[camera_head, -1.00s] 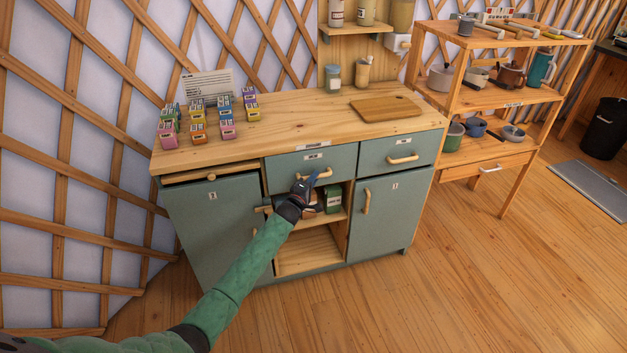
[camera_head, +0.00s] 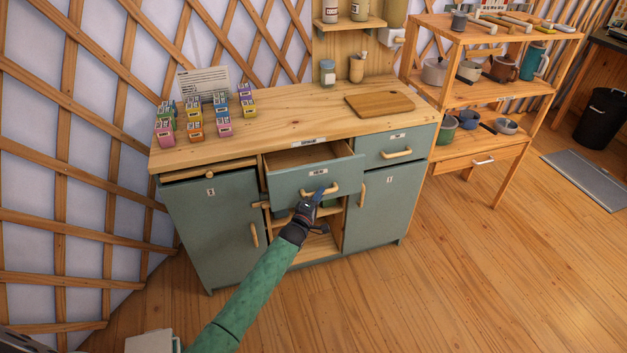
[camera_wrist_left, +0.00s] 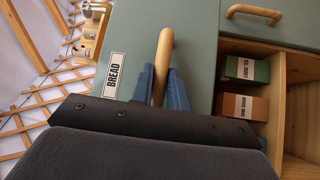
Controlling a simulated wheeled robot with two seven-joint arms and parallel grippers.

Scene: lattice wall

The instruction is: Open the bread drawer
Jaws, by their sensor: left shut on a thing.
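The bread drawer (camera_head: 290,184) is the middle top drawer of the green cabinet. It stands partly pulled out, and its bare wooden inside shows from above. In the left wrist view its front carries a label reading BREAD (camera_wrist_left: 115,76). Its wooden bar handle (camera_wrist_left: 162,66) lies between the blue fingers of my left gripper (camera_wrist_left: 165,88). In the head view my left gripper (camera_head: 318,196) is shut on this handle (camera_head: 332,190), with the arm reaching up from below. My right gripper is not in view.
A closed drawer (camera_head: 396,146) is to the right. Green doors (camera_head: 215,225) flank an open shelf with boxes (camera_wrist_left: 243,106) below. Small colourful boxes (camera_head: 195,130) and a cutting board (camera_head: 380,103) sit on the worktop. The floor in front is clear.

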